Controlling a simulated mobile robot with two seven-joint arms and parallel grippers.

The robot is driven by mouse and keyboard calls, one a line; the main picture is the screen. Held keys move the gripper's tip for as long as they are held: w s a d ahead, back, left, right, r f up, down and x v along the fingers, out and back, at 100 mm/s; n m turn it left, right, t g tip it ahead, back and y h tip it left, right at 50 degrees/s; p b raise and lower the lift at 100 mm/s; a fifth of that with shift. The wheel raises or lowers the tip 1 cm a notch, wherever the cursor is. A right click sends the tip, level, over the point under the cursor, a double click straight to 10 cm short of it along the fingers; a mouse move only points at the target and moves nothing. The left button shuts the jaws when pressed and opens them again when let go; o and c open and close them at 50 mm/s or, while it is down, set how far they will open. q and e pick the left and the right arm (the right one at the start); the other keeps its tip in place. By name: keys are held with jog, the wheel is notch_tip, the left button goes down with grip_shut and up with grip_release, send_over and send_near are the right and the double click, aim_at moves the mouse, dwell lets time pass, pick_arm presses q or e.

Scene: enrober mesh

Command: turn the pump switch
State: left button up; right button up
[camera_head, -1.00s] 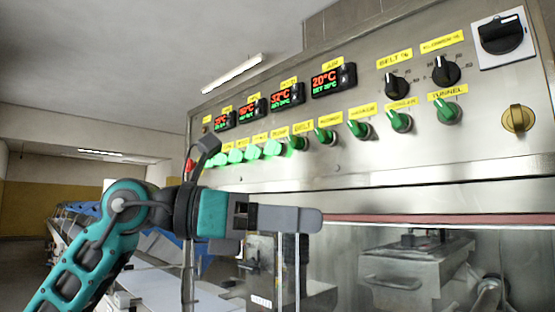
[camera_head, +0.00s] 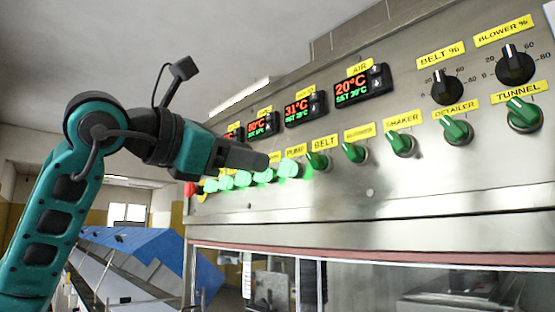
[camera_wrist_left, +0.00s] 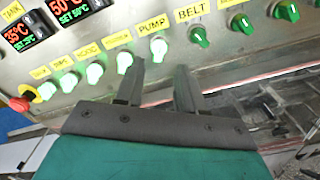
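The pump switch (camera_head: 289,168) is a glowing green knob under the yellow PUMP label (camera_head: 295,152) on the steel panel. It also shows in the left wrist view (camera_wrist_left: 158,48), just beyond the fingers. My left gripper (camera_head: 264,160) is raised in front of the panel, just left of the pump switch in the head view. In the left wrist view my left gripper (camera_wrist_left: 160,68) has its two fingers apart with nothing between them. The pump switch appears above the gap, apart from the fingertips. My right gripper is not in view.
Several lit green knobs (camera_wrist_left: 124,62) continue left of the pump switch. The unlit belt switch (camera_head: 318,161) is close on its right. A red button (camera_head: 190,189) is at the panel's left end. Temperature displays (camera_head: 305,108) sit above the row. A blue-covered conveyor (camera_head: 150,255) stands behind.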

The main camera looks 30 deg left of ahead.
aim_at(282, 164)
pick_arm(q)
jog(key=p+x, duration=0.1)
jog(key=x, duration=0.6)
grip_shut()
dwell(0.3)
